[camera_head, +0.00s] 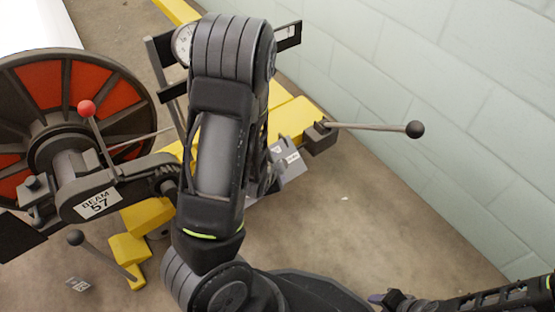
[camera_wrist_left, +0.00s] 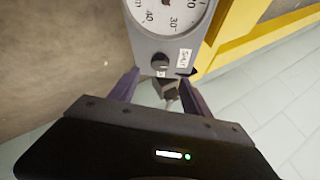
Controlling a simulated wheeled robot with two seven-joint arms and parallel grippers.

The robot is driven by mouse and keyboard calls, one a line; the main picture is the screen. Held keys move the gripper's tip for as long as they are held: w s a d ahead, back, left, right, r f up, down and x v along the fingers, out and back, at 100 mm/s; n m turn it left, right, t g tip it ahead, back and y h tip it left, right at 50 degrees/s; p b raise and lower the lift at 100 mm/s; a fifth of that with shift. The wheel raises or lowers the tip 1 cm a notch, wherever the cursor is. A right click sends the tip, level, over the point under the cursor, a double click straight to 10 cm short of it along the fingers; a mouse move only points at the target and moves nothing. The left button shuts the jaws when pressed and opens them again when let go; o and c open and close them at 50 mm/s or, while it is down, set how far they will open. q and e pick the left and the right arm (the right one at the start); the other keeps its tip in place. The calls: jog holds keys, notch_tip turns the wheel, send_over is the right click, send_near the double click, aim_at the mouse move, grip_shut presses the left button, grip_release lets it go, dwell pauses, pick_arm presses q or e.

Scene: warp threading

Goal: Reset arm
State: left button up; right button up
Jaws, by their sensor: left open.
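My left arm runs up the middle of the head view and hides its own gripper there. In the left wrist view, my left gripper (camera_wrist_left: 160,82) is open, its two purple fingers either side of a small dark block under a grey gauge box (camera_wrist_left: 150,45). I cannot tell whether the fingers touch it. The box has a white dial (camera_wrist_left: 172,12), a black knob (camera_wrist_left: 160,62) and a small label. A white dial (camera_head: 183,46) also shows beside my arm in the head view. My right gripper (camera_head: 388,298) is partly visible at the bottom right; its jaw opening is unclear.
A red-and-black beam wheel (camera_head: 66,82) and a housing labelled BEAM 57 (camera_head: 97,203) stand at left. A red-knobbed lever (camera_head: 87,108) and black-knobbed levers (camera_head: 414,129) stick out. Yellow frame parts (camera_head: 148,216) lie behind my arm. A block wall (camera_head: 440,80) bounds the right; floor before it is open.

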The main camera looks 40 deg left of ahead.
dwell(0.7)
pick_arm(q)
jog(key=s+d+f+n+g+h, duration=0.2)
jog(key=s+d+f+n, duration=0.15)
jog(key=d, duration=0.55)
jog(key=s+d+f+n+g+h, duration=0.25)
jog(key=s+d+f, duration=0.2)
jog(key=d, duration=0.45)
jog(key=s+d+f+n+g+h, duration=0.2)
jog(key=s+d+f+n, duration=0.25)
jog(key=d, duration=0.45)
notch_tip(320, 180, up, 35)
jog(key=s+d+m+p, duration=0.1)
jog(key=s+p, duration=0.1)
jog(key=p, duration=3.2)
jog(key=shift+s+f+g, duration=0.2)
jog(key=shift+g, duration=0.25)
pick_arm(e)
notch_tip(320, 180, up, 34)
jog(key=s+a, duration=0.1)
jog(key=s, duration=0.1)
jog(key=shift+s+a+r+g, duration=0.2)
jog(key=shift+s+a+g, duration=0.1)
jog(key=shift+s+a, duration=0.1)
